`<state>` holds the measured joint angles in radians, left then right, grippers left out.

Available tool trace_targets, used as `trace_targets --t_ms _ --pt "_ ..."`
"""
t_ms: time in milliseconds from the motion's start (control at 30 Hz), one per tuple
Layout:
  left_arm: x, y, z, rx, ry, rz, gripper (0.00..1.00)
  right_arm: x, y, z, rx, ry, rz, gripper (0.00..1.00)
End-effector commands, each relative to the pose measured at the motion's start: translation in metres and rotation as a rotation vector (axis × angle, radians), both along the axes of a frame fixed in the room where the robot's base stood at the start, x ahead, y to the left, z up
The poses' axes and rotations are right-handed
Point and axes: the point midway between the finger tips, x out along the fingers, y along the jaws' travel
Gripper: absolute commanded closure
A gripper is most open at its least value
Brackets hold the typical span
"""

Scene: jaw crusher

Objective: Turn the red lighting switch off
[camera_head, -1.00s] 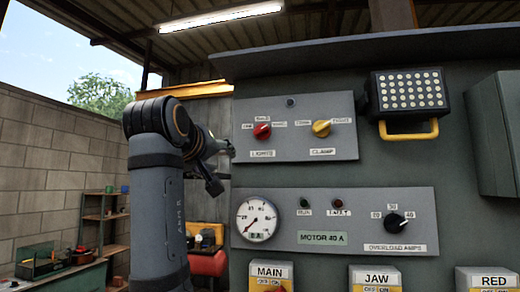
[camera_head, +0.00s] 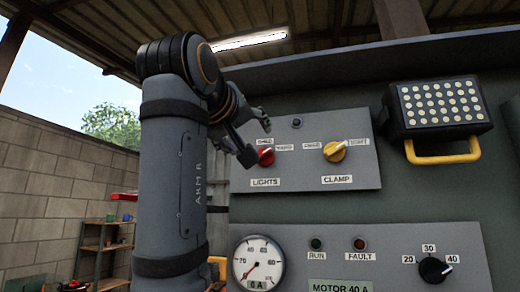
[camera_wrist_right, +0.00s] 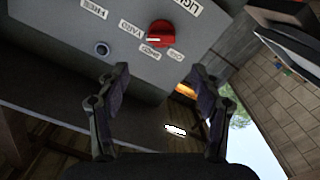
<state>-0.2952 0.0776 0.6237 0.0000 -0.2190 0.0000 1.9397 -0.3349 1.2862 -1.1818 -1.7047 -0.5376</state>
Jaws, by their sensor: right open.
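The red lights switch (camera_head: 265,156) is on the upper grey panel (camera_head: 368,184), above the LIGHTS label. Its OFF label is hidden by my gripper in the head view. In the wrist view the red switch (camera_wrist_right: 161,33) shows whole, ahead of the fingers, with OFF, SHED and YARD labels around it. I cannot tell surely which label it points to. My right gripper (camera_head: 257,140) is open and empty, in front of the panel by the switch. Its fingers are spread apart in the wrist view (camera_wrist_right: 160,72), with no contact visible. My left gripper is not in view.
A yellow clamp knob (camera_head: 334,151) is right of the red switch. A lamp with a yellow handle (camera_head: 442,151) juts out farther right. Below are a gauge (camera_head: 258,264) and the overload dial (camera_head: 434,269). A shelf (camera_head: 105,240) stands at the left wall.

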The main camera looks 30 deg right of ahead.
Motion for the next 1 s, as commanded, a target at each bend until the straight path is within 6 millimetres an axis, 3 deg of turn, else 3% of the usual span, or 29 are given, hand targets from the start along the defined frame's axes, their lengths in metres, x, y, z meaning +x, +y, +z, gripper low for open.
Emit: trace_targets --t_ms 100,200,400,567,800,1000 --pt "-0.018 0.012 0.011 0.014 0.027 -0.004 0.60 0.017 -0.021 0.003 0.002 0.004 -0.005 0.34" --pt "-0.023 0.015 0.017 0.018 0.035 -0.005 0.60 0.032 -0.038 0.003 0.002 0.004 -0.006 0.34" --pt "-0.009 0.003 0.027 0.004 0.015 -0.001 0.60 0.053 -0.063 0.002 0.000 0.003 -0.003 0.34" --pt "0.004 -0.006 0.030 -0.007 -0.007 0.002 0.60 0.060 -0.070 0.001 0.001 0.002 -0.001 0.34" --pt "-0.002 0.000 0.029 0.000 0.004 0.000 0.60 0.060 -0.070 0.000 0.000 0.001 -0.001 0.34" --pt "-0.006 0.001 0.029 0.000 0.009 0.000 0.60 0.060 -0.070 0.000 0.000 0.001 -0.001 0.61"
